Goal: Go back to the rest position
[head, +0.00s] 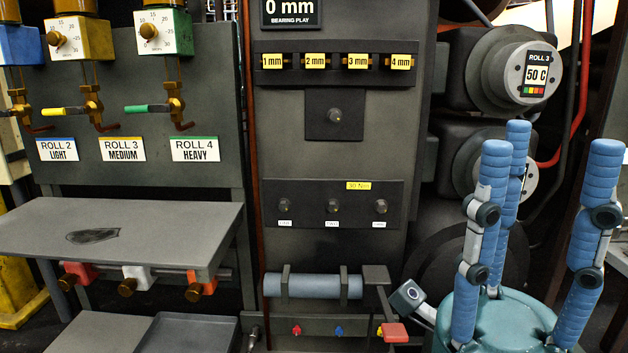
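My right gripper (548,155) stands at the lower right of the head view, with a teal palm and several jointed blue fingers pointing up. The fingers are spread apart with nothing between them, so it is open and empty. It is in front of the dark machine parts on the right and appears apart from the panels. My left gripper is not in the view.
A grey shelf (180,225) juts out at left, below the roll 2, 3 and 4 valves. The central panel (340,155) has 1 to 4 mm tags. A blue-grey roller (313,286) sits low in the middle. The roll 3 dial (537,74) is at upper right.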

